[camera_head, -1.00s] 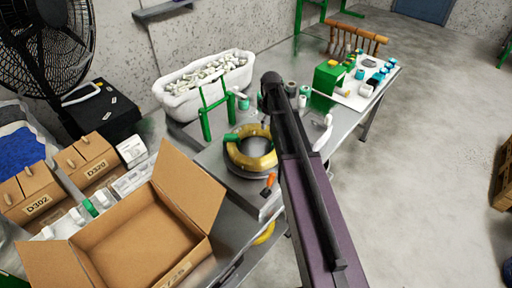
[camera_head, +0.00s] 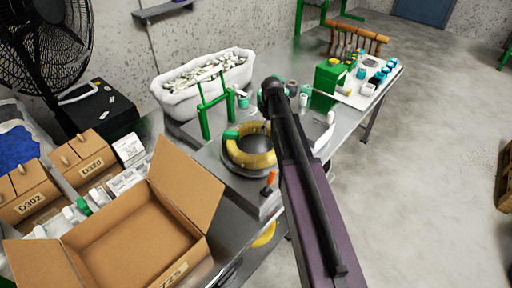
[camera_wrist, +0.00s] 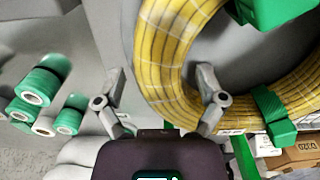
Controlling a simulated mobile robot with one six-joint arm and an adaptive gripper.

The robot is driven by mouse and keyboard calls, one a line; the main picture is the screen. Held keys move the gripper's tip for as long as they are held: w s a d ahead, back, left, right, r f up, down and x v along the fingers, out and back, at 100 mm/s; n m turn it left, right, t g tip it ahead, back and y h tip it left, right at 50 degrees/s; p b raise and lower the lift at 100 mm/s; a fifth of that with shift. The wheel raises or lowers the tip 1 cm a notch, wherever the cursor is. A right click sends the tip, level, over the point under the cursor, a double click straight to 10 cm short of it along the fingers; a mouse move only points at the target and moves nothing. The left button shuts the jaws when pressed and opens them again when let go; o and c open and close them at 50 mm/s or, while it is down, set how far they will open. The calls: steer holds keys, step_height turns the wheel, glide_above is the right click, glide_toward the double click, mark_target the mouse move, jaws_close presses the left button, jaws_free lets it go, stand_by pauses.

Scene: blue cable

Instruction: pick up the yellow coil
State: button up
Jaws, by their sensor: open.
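The yellow coil (camera_head: 238,152) lies flat on a round grey stand on the metal bench, with green clips on it. It also fills the upper right of the wrist view (camera_wrist: 163,50), close to the camera. My gripper (camera_wrist: 160,75) is open, with one finger on each side of the coil's band. The right finger is over the ring's hole, and the left finger is outside the ring. I cannot tell whether either finger touches the coil. In the head view my arm hides most of the gripper and the coil's right edge.
An open cardboard box (camera_head: 135,235) stands at the front left. A green frame (camera_head: 205,121) and a white bin (camera_head: 165,97) of small parts are behind the coil. Green rolls (camera_wrist: 35,88) show left in the wrist view. A green box (camera_head: 328,78) stands farther right.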

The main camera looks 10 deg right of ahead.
steer(key=shift+f, duration=0.45)
stand_by(0.3)
jaws_close()
